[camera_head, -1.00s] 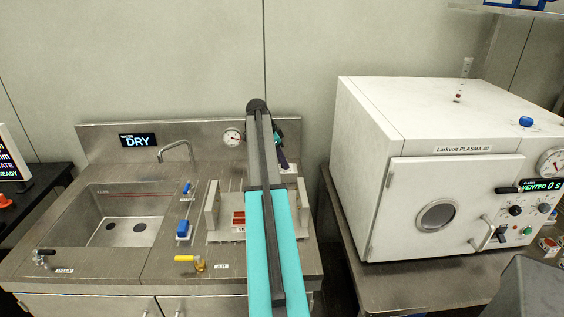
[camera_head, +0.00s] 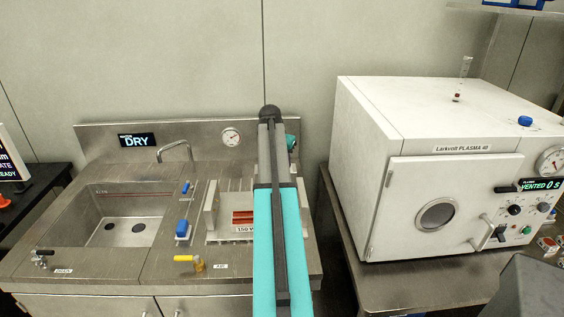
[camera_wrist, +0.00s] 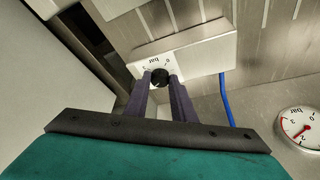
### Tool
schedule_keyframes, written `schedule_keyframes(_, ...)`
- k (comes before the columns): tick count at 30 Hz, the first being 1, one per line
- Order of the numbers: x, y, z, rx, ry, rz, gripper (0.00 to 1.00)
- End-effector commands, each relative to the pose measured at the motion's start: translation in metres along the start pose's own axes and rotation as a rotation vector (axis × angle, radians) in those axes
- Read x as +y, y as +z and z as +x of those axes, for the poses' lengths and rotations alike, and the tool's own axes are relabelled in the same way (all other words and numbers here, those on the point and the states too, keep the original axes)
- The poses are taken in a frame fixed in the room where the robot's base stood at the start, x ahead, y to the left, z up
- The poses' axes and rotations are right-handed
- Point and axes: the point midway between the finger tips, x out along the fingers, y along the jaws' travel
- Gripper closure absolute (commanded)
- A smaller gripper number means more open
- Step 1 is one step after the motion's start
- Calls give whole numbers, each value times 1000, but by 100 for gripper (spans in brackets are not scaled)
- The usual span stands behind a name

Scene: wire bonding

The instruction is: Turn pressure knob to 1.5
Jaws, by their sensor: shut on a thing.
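The black pressure knob (camera_wrist: 159,77) sits on a white plate (camera_wrist: 195,52) with a printed scale, seen upside down in the wrist view. My gripper (camera_wrist: 160,84) has its two purple fingers shut on the knob, one on each side. A round gauge marked "bar" (camera_wrist: 300,129) with a red needle is at the right of the wrist view. The gauge (camera_head: 231,137) also shows on the sink's backsplash in the head view, too small to read. In the head view my arm hides the knob and my fingers.
A blue tube (camera_wrist: 225,95) hangs beside the knob's plate. The steel sink bench (camera_head: 150,255) has blue and yellow valve handles and a holder (camera_head: 210,212) with reddish pieces. A white plasma chamber (camera_head: 400,200) stands to the right.

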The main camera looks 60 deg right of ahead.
Motion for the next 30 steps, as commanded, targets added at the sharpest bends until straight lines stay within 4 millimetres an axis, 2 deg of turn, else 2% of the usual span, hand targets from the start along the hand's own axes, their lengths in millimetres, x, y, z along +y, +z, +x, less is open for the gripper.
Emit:
schedule_keyframes(1, 5, 2, 0, -4, -8, -33, 100)
schedule_keyframes(30, 12, -3, 3, -9, -308, -757, 100)
